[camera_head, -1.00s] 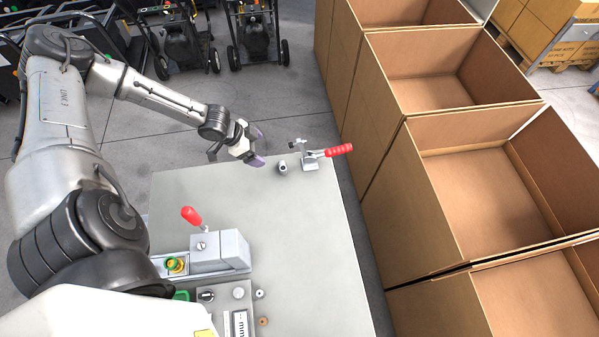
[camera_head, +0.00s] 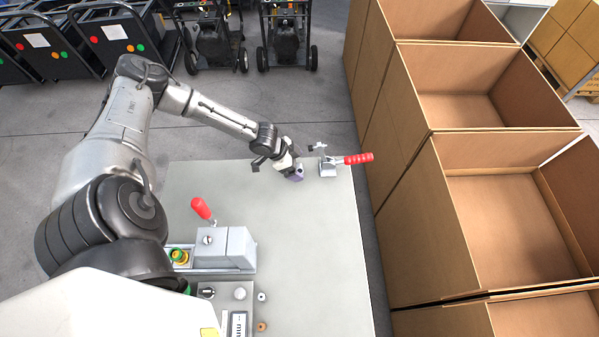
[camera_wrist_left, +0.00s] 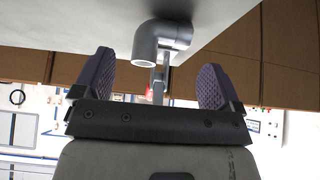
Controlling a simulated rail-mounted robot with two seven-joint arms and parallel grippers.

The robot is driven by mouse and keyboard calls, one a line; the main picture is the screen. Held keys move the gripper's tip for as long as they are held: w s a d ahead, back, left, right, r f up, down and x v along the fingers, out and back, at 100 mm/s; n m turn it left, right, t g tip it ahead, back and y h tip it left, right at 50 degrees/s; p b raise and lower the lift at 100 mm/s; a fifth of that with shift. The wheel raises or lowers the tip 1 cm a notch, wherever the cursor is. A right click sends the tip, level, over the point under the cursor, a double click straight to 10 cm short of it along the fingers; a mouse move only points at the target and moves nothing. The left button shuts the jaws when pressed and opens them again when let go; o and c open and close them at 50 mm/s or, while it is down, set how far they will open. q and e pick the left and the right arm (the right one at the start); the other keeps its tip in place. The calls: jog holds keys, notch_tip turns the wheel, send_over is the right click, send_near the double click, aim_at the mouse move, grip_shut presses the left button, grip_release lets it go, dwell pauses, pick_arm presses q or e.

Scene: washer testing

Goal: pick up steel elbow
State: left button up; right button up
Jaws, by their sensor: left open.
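The steel elbow (camera_wrist_left: 163,42) is a grey bent pipe with an open end, seen in the left wrist view beyond and between the fingers. In the head view it is hidden behind my left gripper (camera_head: 296,174), which is at the far right part of the table. In the left wrist view my left gripper (camera_wrist_left: 157,85) is open, its two purple ridged finger pads wide apart, one on each side of the elbow. My right gripper is not in view.
A toggle clamp with a red handle (camera_head: 358,159) stands just right of the left gripper. A grey fixture (camera_head: 226,248) with a red lever is nearer on the table (camera_head: 310,260). Large cardboard boxes (camera_head: 400,235) line the right side. The table's middle is clear.

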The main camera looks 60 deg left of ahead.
pick_arm(q)
jog(key=x, duration=0.4)
jog(key=shift+d, duration=0.1)
jog(key=shift+c, duration=0.3)
jog(key=c, duration=1)
jog(key=shift+r, duration=0.1)
